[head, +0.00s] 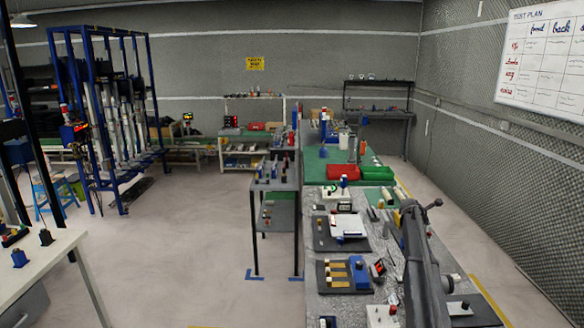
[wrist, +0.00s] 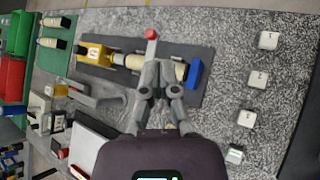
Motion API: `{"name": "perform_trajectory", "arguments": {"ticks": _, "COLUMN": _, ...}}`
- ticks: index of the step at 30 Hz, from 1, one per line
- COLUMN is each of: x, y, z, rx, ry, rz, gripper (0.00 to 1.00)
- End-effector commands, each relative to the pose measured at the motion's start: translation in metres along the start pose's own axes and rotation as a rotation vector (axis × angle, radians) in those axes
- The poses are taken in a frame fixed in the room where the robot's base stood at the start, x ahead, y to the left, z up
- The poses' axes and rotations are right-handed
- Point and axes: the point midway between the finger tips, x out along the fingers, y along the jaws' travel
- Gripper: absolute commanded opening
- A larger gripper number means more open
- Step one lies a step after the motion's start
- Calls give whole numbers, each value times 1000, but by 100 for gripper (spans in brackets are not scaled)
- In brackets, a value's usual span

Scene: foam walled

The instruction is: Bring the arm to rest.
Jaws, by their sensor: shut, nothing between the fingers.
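My gripper (wrist: 157,68) shows in the wrist view with its two grey fingers brought together and nothing held between them. It is above a dark grey mat (wrist: 207,65) on the speckled bench top. A grey post with a red tip (wrist: 151,34) shows just beyond the fingertips; I cannot tell whether they touch. In the head view my arm stretches along the right side of the bench. I cannot clearly make out the gripper there.
Several white blocks (wrist: 257,78) lie right of the mat in the wrist view. A textured wall stands on the right.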

Motion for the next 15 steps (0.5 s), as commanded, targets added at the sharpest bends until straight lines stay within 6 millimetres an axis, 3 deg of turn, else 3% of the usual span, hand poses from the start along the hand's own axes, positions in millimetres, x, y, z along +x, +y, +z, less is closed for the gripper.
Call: {"name": "perform_trajectory", "arguments": {"ticks": 15, "x": -180, "y": -129, "z": -146, "rx": 685, "ry": 253, "rz": -234, "gripper": 0}}
